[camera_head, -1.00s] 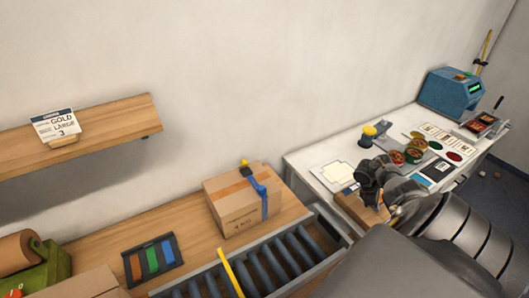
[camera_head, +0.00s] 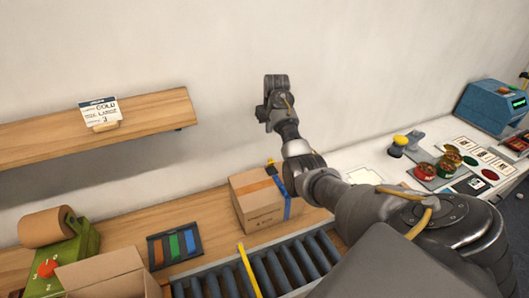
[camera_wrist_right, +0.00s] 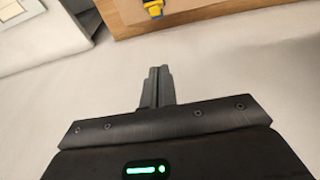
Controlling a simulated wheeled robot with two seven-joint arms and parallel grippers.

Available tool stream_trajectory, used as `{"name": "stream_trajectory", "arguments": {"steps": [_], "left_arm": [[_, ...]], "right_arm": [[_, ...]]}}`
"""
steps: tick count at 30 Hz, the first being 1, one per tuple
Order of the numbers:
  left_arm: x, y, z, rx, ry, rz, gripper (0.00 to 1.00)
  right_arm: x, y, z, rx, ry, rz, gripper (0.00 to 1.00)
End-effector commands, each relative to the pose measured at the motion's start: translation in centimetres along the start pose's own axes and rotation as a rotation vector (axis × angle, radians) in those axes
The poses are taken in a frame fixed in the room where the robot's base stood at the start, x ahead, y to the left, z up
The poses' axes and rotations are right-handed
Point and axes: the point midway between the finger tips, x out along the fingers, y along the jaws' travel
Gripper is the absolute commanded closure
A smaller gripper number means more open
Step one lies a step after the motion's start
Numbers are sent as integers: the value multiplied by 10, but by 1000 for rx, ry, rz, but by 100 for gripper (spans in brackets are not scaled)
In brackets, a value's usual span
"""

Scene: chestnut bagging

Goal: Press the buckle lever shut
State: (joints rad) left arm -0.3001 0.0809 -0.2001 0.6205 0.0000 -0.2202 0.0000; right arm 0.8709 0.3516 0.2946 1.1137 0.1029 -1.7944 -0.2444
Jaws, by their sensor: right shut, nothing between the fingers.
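A cardboard box (camera_head: 258,208) stands on the wooden bench with a blue strap (camera_head: 287,208) around it. A buckle with a yellow lever (camera_head: 270,162) sits on its top edge, partly in view beside my arm. In the right wrist view the yellow lever (camera_wrist_right: 153,8) shows at the top edge, on the box; its exact angle is too small to tell. My right gripper (camera_head: 277,86) is raised above and behind the box, against the wall in the picture. In the right wrist view its fingers (camera_wrist_right: 161,72) are together and empty, apart from the lever. My left gripper is out of view.
A roller conveyor (camera_head: 275,270) with a yellow bar (camera_head: 249,270) lies in front of the box. A tray of coloured strips (camera_head: 174,245) is to its left. A shelf (camera_head: 150,112) with a sign (camera_head: 99,112) is on the wall. A white table (camera_head: 375,155) is at right.

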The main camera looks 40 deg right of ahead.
Motion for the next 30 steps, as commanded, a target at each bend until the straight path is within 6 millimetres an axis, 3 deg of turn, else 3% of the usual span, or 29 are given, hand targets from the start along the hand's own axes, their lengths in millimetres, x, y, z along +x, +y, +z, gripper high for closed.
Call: {"name": "stream_trajectory", "arguments": {"steps": [14, 26, 27, 30], "left_arm": [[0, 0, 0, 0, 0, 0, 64], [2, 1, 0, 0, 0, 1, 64], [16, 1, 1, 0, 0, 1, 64], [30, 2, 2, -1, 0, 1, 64]], "right_arm": [[6, -1, -1, 3, 1, -3, 100], [79, -2, 0, 2, -1, -4, 100], [91, -2, 1, 2, 1, -3, 100], [104, -2, 1, 2, 3, -3, 100]]}}
